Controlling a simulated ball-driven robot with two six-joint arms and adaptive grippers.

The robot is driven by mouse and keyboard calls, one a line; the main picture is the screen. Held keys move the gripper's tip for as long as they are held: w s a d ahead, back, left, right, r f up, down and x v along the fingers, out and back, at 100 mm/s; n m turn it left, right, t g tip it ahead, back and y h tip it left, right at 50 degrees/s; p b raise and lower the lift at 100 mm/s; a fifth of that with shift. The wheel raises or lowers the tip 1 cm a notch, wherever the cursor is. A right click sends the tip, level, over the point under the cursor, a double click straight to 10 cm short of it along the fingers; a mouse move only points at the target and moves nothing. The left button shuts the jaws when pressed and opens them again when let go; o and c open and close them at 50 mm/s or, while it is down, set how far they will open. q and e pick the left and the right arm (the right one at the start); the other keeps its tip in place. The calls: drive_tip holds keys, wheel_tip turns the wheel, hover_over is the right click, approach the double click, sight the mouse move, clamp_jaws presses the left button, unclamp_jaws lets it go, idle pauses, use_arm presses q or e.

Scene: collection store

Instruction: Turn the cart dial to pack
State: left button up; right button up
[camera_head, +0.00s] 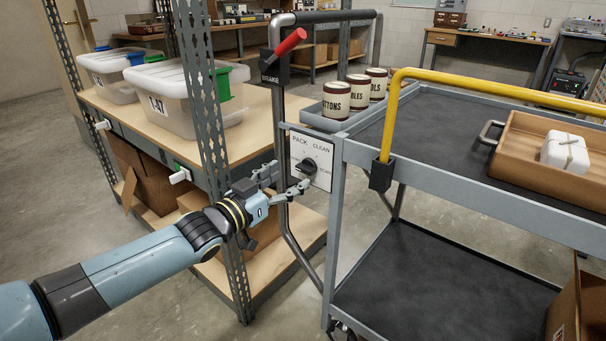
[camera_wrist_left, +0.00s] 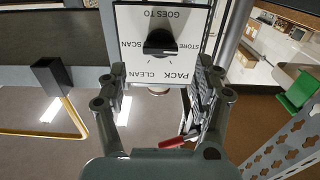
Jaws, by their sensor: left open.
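The cart dial (camera_head: 309,166) is a black knob on a white plate (camera_head: 325,152) fixed to the near corner of the grey cart. In the head view PACK and CLEAN read along the plate's top. The left wrist view shows the dial (camera_wrist_left: 160,41) upside down, with GOES TO, STORE, PACK, CLEAN and SCAN around it. I cannot tell which word its pointer marks. My left gripper (camera_head: 288,178) is open just in front of the plate. In the left wrist view its fingers (camera_wrist_left: 162,75) are spread on both sides below the knob, with no clear contact. My right gripper is not in view.
A yellow rail (camera_head: 480,87) and a red-handled lever (camera_head: 290,42) stand near the dial. A shelf post (camera_head: 205,120) rises close beside my left arm.

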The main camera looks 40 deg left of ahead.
sight(303, 169)
use_arm(q)
drive_tip(key=w, duration=0.5)
drive_tip(key=shift+w+d, duration=0.2)
drive_tip(key=shift+w, duration=0.05)
drive_tip(key=c, duration=1.2)
